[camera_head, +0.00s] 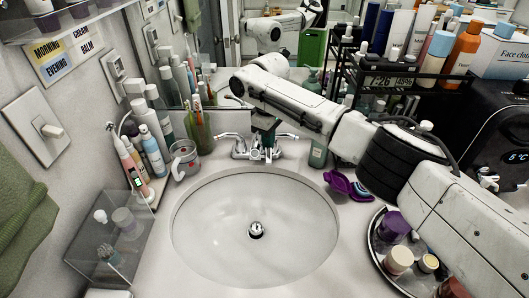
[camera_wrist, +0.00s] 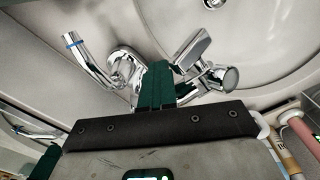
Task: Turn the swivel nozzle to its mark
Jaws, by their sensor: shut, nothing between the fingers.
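The chrome faucet (camera_head: 254,152) stands at the back rim of the sink. Its middle spout, which I take as the swivel nozzle (camera_wrist: 194,51), points toward the basin in the wrist view. My gripper (camera_wrist: 155,86) has green fingers that are shut and empty, beside the spout's base. I cannot tell whether they touch it. In the head view my gripper (camera_head: 264,137) comes down behind the faucet. A lever with a blue band (camera_wrist: 88,58) is on one side in the wrist view, and another chrome handle (camera_wrist: 221,79) on the other. I cannot make out the mark.
The white sink (camera_head: 205,225) is empty around its drain (camera_head: 256,230). A cup with toothbrushes (camera_head: 198,133) and a glass mug (camera_head: 184,159) stand left of the faucet. A purple item (camera_head: 340,182) lies right of the basin, near a round tray (camera_head: 381,262) with jars.

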